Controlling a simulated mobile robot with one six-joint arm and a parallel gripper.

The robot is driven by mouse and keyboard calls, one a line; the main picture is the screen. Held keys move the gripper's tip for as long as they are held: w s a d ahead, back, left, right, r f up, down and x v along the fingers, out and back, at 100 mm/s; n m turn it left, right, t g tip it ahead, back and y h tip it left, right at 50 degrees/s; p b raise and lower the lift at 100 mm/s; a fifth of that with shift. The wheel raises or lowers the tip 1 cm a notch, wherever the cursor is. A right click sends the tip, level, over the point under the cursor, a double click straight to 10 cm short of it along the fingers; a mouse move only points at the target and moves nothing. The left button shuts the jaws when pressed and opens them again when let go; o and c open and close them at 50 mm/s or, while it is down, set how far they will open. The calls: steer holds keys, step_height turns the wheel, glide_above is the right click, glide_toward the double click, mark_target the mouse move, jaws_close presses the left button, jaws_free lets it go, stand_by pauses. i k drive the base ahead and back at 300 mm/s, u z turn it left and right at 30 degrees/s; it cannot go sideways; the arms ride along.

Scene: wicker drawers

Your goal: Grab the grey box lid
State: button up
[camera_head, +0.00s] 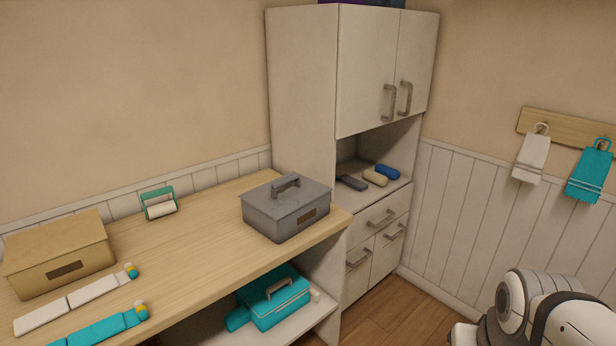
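A grey box (290,222) stands on the wooden table near its right end, beside the white cabinet. Its grey lid (262,198) is on top, closed over the box. A small brown label is on the front of the box. My gripper is not in view; only a white and grey part of my arm shows at the bottom right, well apart from the box.
The wooden table (200,240) also holds a tan box (60,255), a teal-framed roll holder (159,203) and white and teal long items at the front left. A teal case (272,298) sits on the shelf below. The tall white cabinet (303,90) stands close behind the grey box.

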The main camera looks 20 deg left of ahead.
mark_target(277, 199)
steer(key=u, duration=0.65)
steer(key=i, duration=1.85)
steer(key=u, duration=0.6)
steer(key=k, duration=0.7)
steer(key=u, duration=0.2)
steer(key=i, duration=0.8)
steer(key=z, duration=0.15)
